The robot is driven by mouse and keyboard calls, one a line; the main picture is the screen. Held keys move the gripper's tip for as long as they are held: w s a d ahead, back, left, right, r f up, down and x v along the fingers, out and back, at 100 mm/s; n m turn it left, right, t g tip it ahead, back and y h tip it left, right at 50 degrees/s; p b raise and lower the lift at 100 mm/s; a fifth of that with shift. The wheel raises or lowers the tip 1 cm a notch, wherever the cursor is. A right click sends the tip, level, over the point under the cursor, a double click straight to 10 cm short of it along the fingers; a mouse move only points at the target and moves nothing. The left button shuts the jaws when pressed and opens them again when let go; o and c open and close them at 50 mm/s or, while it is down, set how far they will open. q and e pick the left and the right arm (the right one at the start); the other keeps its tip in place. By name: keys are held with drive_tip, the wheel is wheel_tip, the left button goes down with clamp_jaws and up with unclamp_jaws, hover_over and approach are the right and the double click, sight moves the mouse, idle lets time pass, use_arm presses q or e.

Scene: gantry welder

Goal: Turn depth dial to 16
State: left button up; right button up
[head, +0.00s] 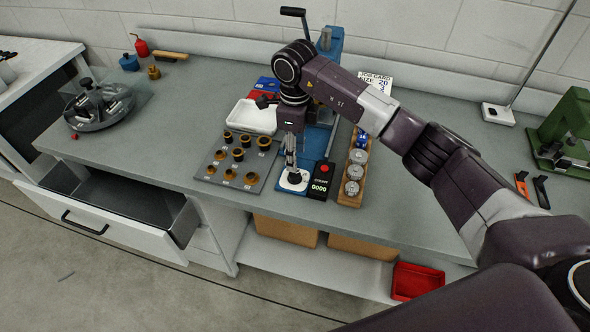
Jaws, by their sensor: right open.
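The depth dial (293,181) appears as a small white disc with a dark knob at the front of the blue machine (325,70). My right gripper (291,166) points straight down just above the dial, its fingers close to the knob. It is open; I cannot tell whether the fingers touch or surround the knob. The fingers partly hide the dial, and its markings are too small to read. My left gripper is out of view.
A plate of dark and brass rings (238,164) lies left of the dial, a white tray (252,117) behind it. A wooden rack with metal discs (353,173) stands close on the right. An open drawer (130,205) juts out at front left. A green press (567,135) stands far right.

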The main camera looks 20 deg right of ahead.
sight(295, 174)
wheel_tip(295, 174, down, 6)
drive_tip(key=shift+a+f+p, duration=0.1)
drive_tip(key=shift+p, duration=0.8)
drive_tip(key=shift+f, duration=0.45)
drive_tip(key=shift+c, duration=0.7)
clamp_jaws()
